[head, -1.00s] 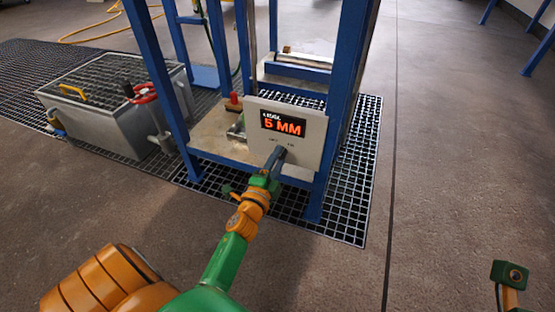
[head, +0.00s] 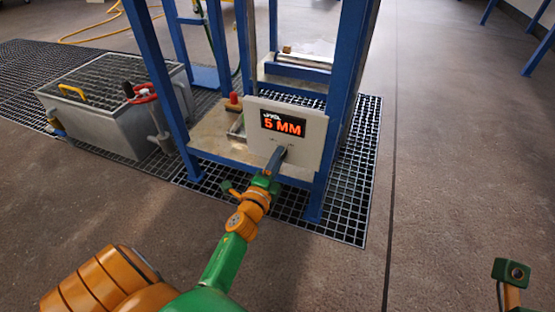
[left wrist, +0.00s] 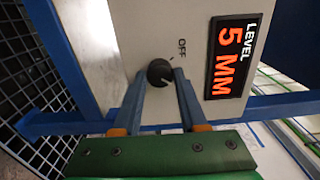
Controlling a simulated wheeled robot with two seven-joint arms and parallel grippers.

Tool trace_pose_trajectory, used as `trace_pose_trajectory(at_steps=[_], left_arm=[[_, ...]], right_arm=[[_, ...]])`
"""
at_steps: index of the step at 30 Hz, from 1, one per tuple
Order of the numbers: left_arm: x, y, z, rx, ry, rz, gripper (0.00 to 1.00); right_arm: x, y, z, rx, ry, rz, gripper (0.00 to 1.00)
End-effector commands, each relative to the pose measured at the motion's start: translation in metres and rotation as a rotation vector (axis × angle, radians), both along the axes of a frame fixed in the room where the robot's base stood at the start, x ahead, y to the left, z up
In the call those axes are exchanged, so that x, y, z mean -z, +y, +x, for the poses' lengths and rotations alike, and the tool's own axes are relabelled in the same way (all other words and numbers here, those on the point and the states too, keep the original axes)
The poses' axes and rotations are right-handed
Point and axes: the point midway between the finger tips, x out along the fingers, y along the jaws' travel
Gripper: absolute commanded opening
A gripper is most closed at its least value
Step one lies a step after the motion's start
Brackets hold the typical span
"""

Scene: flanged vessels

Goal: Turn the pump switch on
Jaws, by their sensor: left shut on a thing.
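The pump switch is a round black knob (left wrist: 160,72) on a pale panel (left wrist: 148,30), beside the label "OFF". A faint light mark shows on its lower right side in the left wrist view; its exact setting is hard to tell. The fingers of my left gripper (left wrist: 161,82) are shut on the knob from either side. In the head view my left gripper (head: 276,158) reaches the front of the panel (head: 312,145) and hides the knob. My right gripper is not in view; only a green and orange part of mine shows at the lower right.
A display (head: 283,123) on the panel reads "LEVEL 5 MM". The panel sits on a blue frame (head: 345,100) over a floor grating (head: 350,205). A grey tank (head: 100,125) with a red handwheel (head: 143,92) stands to the left. Floor on the right is clear.

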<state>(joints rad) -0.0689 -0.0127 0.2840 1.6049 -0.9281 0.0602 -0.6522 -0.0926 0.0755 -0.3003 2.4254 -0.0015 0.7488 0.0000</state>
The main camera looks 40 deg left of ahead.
Motion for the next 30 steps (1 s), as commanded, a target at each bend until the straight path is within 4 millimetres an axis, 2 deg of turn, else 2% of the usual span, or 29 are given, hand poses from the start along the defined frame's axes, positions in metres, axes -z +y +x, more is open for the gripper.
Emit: trace_pose_trajectory(at_steps=[1,3,4,13,22,25,30], left_arm=[[0.001,0.0,0.0,0.0,0.003,0.001,0.5],[0.001,0.0,0.0,0.0,0.003,0.0,0.69],[0.001,0.0,0.0,0.0,0.003,0.0,0.72],[0.0,-0.001,-0.003,0.0,0.002,-0.001,0.72],[0.0,-0.014,-0.06,-0.001,0.004,-0.003,0.72],[0.0,-0.016,-0.069,-0.001,0.003,0.0,0.72],[0.001,-0.017,-0.07,0.0,0.001,0.001,0.72]], right_arm=[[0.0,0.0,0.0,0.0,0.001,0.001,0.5],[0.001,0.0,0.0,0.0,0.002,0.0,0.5],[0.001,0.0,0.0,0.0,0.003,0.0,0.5],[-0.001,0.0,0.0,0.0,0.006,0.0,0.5],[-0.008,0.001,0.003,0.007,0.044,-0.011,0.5],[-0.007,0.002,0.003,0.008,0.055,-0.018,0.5],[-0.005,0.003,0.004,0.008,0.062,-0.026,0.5]])
